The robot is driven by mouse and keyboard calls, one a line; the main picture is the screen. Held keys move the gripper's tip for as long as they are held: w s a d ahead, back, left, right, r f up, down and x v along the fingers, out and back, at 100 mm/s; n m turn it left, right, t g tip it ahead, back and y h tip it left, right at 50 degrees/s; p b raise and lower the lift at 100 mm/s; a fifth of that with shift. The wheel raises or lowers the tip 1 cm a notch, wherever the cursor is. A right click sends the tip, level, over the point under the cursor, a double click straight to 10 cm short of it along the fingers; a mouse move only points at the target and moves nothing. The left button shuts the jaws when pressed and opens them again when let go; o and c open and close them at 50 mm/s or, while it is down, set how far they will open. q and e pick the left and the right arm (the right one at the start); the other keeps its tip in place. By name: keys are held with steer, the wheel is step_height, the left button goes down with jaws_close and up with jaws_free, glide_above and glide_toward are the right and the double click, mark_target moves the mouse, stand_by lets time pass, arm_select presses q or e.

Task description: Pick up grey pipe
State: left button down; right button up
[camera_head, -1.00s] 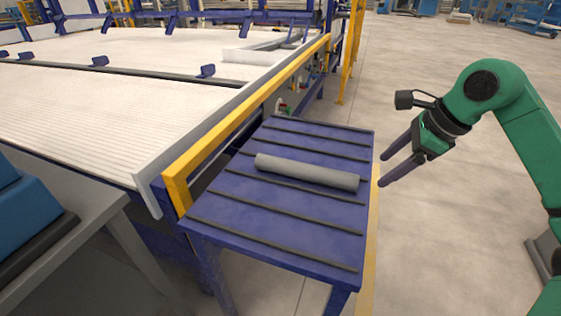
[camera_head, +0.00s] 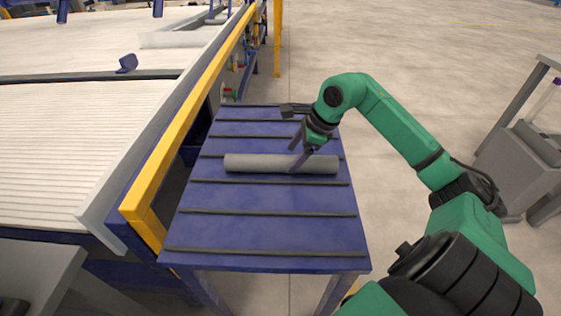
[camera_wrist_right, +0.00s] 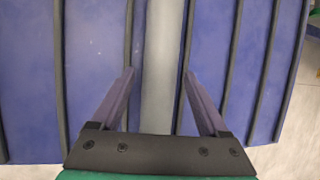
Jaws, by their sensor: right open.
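The grey pipe (camera_head: 255,163) lies flat across the blue table with dark ribs, parallel to the ribs. My right gripper (camera_head: 296,160) is above the pipe, right of its middle, pointing down. In the right wrist view the open fingers (camera_wrist_right: 158,75) stand on either side of the pipe (camera_wrist_right: 163,60), with a gap on both sides. Whether the fingertips reach below the pipe's top cannot be told. My left gripper is not in view.
The blue table (camera_head: 262,230) is otherwise clear. A yellow rail (camera_head: 190,120) of the large roller bed runs along its left side. A grey stand (camera_head: 525,150) is on the right. Open floor (camera_head: 410,70) lies behind and to the right.

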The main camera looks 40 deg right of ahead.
mark_target(292, 158)
steer(key=x, duration=0.3)
steer(key=shift+d+f, duration=0.1)
steer(key=shift+f, duration=0.15)
jaws_close()
steer(key=shift+r, duration=0.1)
